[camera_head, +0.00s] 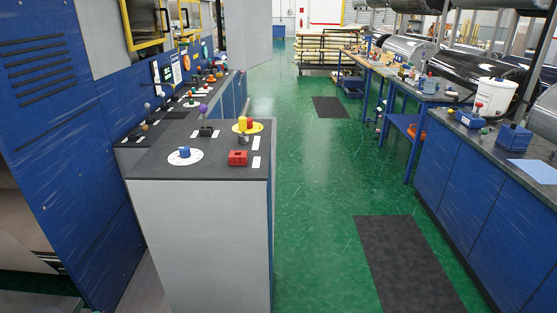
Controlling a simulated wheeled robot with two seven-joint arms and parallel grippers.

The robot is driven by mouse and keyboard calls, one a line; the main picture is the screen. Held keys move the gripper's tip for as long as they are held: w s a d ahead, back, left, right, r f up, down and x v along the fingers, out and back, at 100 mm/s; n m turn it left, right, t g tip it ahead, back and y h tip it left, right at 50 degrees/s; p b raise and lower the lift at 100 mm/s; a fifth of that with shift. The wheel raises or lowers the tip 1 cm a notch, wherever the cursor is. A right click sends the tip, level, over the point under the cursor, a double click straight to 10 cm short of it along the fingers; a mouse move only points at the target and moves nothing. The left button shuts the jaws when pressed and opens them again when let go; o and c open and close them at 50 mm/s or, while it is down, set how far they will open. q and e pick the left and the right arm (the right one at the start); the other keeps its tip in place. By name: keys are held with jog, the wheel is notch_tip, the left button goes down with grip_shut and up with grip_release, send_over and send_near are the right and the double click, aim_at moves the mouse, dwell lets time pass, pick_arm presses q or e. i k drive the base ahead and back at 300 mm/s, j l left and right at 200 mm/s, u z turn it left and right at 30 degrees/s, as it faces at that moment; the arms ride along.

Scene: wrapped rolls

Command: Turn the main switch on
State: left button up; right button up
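A control console (150,157) with a dark top stands at the left. At its near end are a blue knob on a white disc (185,153), a red block (238,158) and a yellow disc with red and yellow parts (243,127). A lever with a purple ball (204,109) stands on a black base behind them. More levers and knobs (210,75) line the console farther back. The labels are too small to read, so I cannot tell which control is the main switch or its position. Neither of my grippers is in view.
Green floor (310,190) lies open between the console and a blue workbench (480,190) at the right. Dark mats (410,262) lie on the floor. A white bucket (494,95) and blue boxes (513,138) stand on the benches. A rack (325,50) stands at the back.

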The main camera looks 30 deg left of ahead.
aim_at(249, 120)
jog(key=u, duration=1.4)
